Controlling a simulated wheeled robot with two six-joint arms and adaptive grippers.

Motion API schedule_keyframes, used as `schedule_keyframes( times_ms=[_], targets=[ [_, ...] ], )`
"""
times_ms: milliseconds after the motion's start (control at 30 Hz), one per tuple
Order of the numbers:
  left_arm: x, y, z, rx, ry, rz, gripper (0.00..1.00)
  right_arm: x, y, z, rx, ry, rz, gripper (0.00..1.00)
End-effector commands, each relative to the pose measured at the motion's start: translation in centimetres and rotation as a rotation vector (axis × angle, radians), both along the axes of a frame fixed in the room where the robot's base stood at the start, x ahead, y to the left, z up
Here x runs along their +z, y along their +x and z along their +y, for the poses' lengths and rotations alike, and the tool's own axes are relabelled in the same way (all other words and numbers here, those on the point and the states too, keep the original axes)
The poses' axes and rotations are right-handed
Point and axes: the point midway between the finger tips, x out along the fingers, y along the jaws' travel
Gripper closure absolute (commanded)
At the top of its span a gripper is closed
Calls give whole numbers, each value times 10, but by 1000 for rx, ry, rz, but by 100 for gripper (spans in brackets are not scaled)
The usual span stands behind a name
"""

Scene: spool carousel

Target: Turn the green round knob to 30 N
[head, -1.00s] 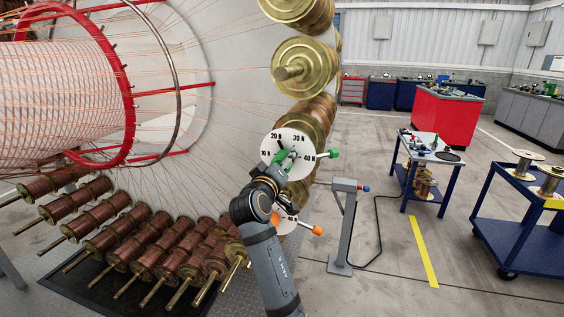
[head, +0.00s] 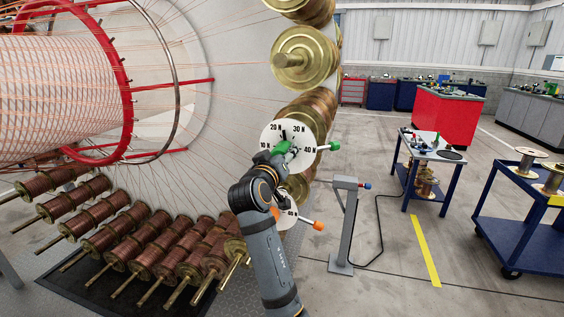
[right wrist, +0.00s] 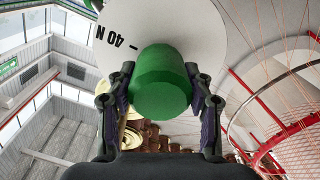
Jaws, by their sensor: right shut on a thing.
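The green round knob (head: 281,147) is at the middle of a white dial (head: 269,136) on the spool carousel. The dial has marks 10 N, 20 N, 30 N and 40 N. My right gripper (head: 287,152) is shut on the knob. In the right wrist view the knob (right wrist: 160,85) sits between both fingers, with the dial face (right wrist: 180,28) behind it and 40 N at its upper left. The gripper hides part of the dial, and I cannot tell which mark the knob is set to. My left gripper is not in view.
A green-tipped side handle (head: 335,145) sticks out right of the dial. Below is a second dial with an orange-tipped handle (head: 318,225). Brass spools (head: 305,58) line the carousel's rim.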

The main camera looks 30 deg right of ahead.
Motion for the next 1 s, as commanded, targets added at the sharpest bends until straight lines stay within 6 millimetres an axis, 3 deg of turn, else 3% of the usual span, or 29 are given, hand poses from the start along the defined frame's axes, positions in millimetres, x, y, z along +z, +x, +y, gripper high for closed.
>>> schedule_keyframes(
  times_ms=[33, 400, 1000],
  targets=[
    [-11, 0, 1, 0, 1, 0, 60, -5, 0, 0, 0, 27, -33, 80],
    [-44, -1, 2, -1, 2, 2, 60, -4, 0, 0, 0, 244, -287, 80],
    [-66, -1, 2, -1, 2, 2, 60, -1, -1, -1, 0, 424, -495, 80]
  ],
)
